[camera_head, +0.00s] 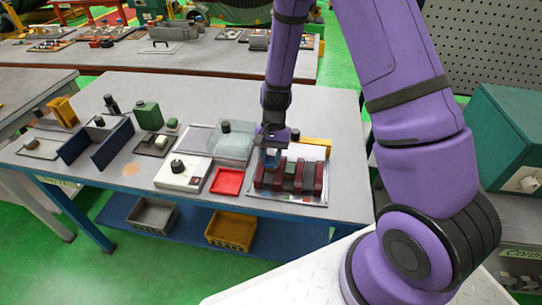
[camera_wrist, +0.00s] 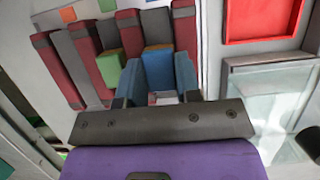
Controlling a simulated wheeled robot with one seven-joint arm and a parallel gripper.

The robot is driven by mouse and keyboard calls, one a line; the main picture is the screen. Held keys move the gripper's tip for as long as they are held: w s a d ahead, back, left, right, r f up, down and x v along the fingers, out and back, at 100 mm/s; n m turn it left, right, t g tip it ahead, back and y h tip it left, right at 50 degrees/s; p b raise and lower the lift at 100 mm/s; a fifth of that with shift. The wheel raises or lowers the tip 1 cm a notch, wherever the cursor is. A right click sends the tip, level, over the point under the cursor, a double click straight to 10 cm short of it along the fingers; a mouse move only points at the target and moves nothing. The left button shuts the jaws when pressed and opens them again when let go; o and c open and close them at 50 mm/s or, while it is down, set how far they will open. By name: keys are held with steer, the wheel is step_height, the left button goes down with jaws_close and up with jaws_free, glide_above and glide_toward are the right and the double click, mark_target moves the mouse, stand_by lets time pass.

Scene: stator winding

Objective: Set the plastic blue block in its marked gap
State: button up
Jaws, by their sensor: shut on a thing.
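My gripper (camera_head: 270,146) is shut on the blue block (camera_head: 270,158), above the left part of the bright tray (camera_head: 288,197). In the wrist view the blue block (camera_wrist: 158,70) shows just beyond the gripper's dark base, with blue-grey parts on both sides of it. Dark red bars (camera_wrist: 129,32) with grey ends stand in a row on the tray.
A red tray (camera_head: 227,181) and a white box with a black knob (camera_head: 183,173) lie left of the work tray. A clear box (camera_head: 230,143) stands behind them. A yellow bar (camera_head: 316,142) lies at the tray's back edge. The table's front edge is close.

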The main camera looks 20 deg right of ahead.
mark_target(271, 159)
steer(key=shift+f, duration=0.35)
stand_by(0.7)
steer(key=o, duration=1.2)
steer(key=shift+o, duration=0.2)
steer(key=shift+r, duration=3.55)
